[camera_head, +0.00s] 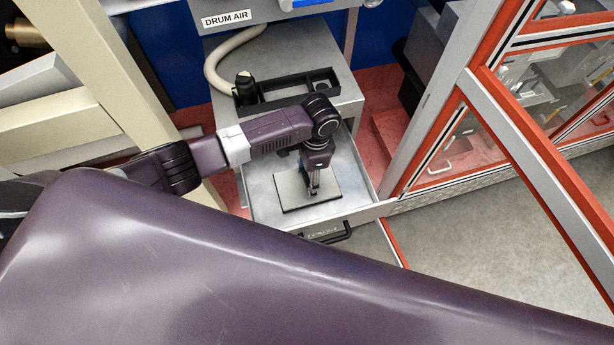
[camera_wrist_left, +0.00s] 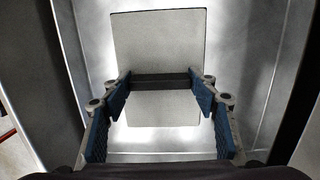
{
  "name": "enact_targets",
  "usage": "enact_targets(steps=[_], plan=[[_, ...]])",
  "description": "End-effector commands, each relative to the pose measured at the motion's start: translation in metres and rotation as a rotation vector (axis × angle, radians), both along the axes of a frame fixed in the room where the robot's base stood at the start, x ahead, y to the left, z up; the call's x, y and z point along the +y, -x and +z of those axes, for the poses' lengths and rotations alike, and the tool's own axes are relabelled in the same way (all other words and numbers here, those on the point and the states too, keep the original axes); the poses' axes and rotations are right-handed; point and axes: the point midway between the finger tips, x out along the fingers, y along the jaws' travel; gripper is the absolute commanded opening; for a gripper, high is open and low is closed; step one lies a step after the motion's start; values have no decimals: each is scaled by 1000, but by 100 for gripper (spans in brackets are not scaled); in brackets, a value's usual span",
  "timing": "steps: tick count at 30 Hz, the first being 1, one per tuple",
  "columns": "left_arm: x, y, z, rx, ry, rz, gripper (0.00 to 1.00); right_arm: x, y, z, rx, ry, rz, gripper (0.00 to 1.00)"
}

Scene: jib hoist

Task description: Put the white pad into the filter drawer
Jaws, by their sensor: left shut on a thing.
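The white pad (camera_head: 291,191) is a flat, pale square inside the open filter drawer (camera_head: 349,170), a grey metal tray pulled out below the DRUM AIR unit. My left gripper (camera_head: 314,190) points down over the pad and is shut on its dark cross bar. In the left wrist view, the blue-lined fingers of this gripper (camera_wrist_left: 160,82) stand at both ends of the bar, with the pad (camera_wrist_left: 157,38) beyond them. Whether the pad rests on the drawer floor or hangs just above it, I cannot tell. My right gripper is not in view.
A black divided tray (camera_head: 290,93) sits on the grey cabinet top above the drawer, beside a pale hose (camera_head: 222,62). The drawer's black handle (camera_head: 330,233) is at its front. Orange-framed glass panels (camera_head: 465,145) stand close on the right. A beige post (camera_head: 125,85) stands left.

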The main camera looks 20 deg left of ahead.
Motion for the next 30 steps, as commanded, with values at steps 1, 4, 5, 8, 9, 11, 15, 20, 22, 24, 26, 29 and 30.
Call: enact_targets(steps=[1, 4, 5, 8, 9, 11, 15, 20, 22, 24, 26, 29, 30], plan=[[0, 0, 0, 0, 0, 0, 8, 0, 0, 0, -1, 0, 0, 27], [0, 0, -2, 0, 0, 1, 8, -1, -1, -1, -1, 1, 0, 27], [0, 0, -3, 1, 0, 1, 8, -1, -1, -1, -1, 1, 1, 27], [0, 0, -3, 1, 0, 1, 63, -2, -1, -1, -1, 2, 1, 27], [0, 0, -2, 1, 0, 1, 68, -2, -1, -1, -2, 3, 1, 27], [0, 0, -2, 0, -1, 1, 72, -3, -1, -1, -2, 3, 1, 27], [0, 0, -2, 0, -1, 1, 72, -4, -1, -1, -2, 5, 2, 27], [0, 0, 0, 0, 0, 0, 72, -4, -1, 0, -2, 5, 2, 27], [0, -1, 5, -2, 1, 0, 72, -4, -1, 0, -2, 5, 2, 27], [-1, -3, 14, -3, 1, 0, 72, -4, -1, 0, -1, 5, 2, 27], [-2, -4, 25, -3, 1, 0, 72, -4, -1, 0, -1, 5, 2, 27], [-4, -6, 47, -4, 2, 0, 72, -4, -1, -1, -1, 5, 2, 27], [-5, -7, 56, -5, 2, -1, 72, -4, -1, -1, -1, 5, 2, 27]])
